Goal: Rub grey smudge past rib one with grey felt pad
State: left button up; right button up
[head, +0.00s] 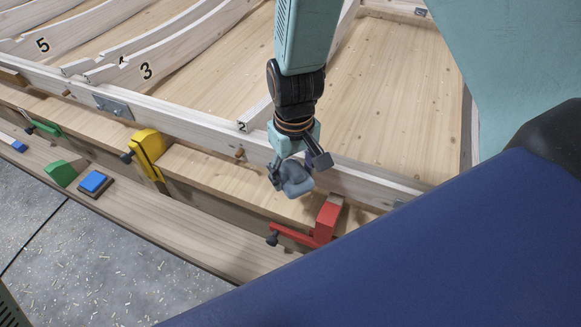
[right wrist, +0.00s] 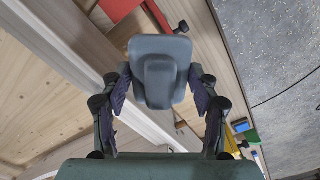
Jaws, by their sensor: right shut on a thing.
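My right gripper (head: 291,172) is shut on the grey felt pad (head: 298,187), over the wooden ledge beside the long pale rail. In the right wrist view the pad (right wrist: 160,48) sits between the two fingers, with its raised grip toward me. I cannot tell whether the pad touches the wood below. A rib marked 2 (head: 256,114) meets the rail just left of my right arm. I see no label for rib one. No grey smudge can be made out. My left gripper is not in view.
A red clamp (head: 325,222) stands on the ledge close to the pad's right. A yellow clamp (head: 149,150) and a green clamp (head: 45,128) are farther left. A blue block (head: 95,181) and green wedge (head: 61,173) lie on the lower plank. Ribs 3 (head: 165,60) and 5 (head: 70,35) lie behind.

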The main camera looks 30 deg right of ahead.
jog(key=w+d+r+n+p, duration=0.7)
jog(key=d+p, duration=0.1)
jog(key=p, duration=0.5)
jog(key=shift+w+d+r, duration=0.3)
jog(key=shift+d+r, duration=0.1)
